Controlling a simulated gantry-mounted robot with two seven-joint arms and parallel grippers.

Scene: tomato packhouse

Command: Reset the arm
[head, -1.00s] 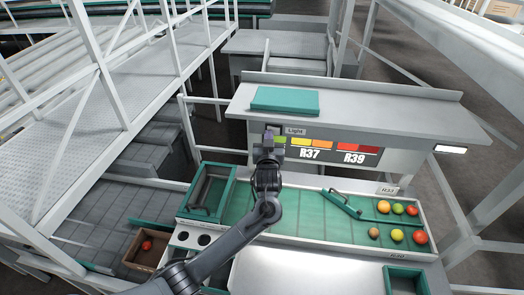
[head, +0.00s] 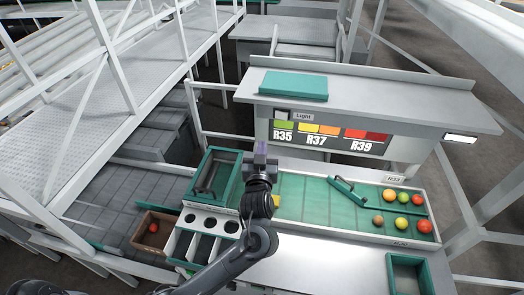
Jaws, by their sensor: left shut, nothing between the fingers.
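My left arm reaches in from the bottom of the head view. Its gripper (head: 262,150) is shut and empty, pointing away from me above the green sorting belt (head: 305,200). It is in front of and below the Light switch (head: 282,115) on the colour panel, apart from it as far as I can see. My right gripper is not in view.
Several tomatoes, one red (head: 424,226), lie at the belt's right end beside a green diverter bar (head: 347,190). A green-framed bin (head: 207,178) and a holed white rack (head: 185,245) stand left of my gripper.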

